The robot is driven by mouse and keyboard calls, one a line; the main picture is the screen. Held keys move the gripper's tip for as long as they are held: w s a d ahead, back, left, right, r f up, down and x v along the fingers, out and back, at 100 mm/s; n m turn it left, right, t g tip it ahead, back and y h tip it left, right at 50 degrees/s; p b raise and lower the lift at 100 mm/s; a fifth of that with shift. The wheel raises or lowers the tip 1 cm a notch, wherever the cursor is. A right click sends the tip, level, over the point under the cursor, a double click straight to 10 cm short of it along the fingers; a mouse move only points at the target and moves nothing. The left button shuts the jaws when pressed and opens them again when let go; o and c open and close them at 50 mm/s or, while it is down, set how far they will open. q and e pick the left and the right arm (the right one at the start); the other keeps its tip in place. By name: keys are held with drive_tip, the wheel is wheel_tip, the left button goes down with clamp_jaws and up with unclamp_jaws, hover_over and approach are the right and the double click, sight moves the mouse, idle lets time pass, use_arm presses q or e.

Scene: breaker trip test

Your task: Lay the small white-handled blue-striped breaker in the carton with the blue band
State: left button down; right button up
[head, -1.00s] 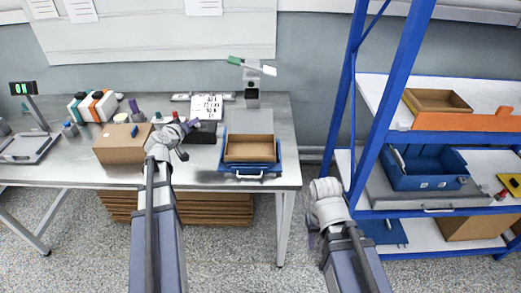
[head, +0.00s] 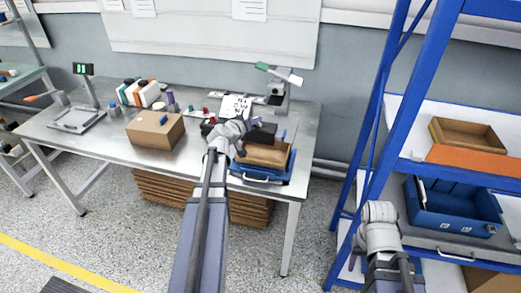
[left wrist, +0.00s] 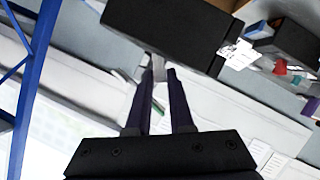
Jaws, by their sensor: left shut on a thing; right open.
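My left gripper (head: 238,137) is shut on a dark, block-shaped breaker (head: 262,133), held above the open brown carton (head: 268,158). In the left wrist view, the breaker's black body (left wrist: 165,32) fills the top, with a pale grey-white handle (left wrist: 155,68) at the fingertips. No blue stripe can be made out on it. The carton sits in a blue tray (head: 262,180) with a white handle at the table's front right; the breaker and gripper hide part of its inside.
A closed brown box (head: 155,131) stands on the table (head: 110,145) to the left. A microscope-like stand (head: 280,88) is behind the carton. The blue shelf rack on the right holds an orange-fronted carton (head: 468,160) and a blue bin (head: 455,212).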

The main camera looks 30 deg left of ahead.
sight(252, 141)
use_arm(q)
drive_tip(key=shift+f+b, duration=4.25)
drive_tip(key=shift+f, duration=0.35)
drive_tip(key=shift+f, duration=0.15)
drive_tip(key=c, duration=0.8)
unclamp_jaws()
drive_tip(key=shift+s+r, duration=0.1)
drive_tip(key=shift+r, duration=0.2)
drive_tip(key=p+v, duration=0.4)
drive_tip(key=v, duration=0.7)
drive_tip(key=shift+s, duration=0.35)
drive_tip(key=shift+d, duration=0.1)
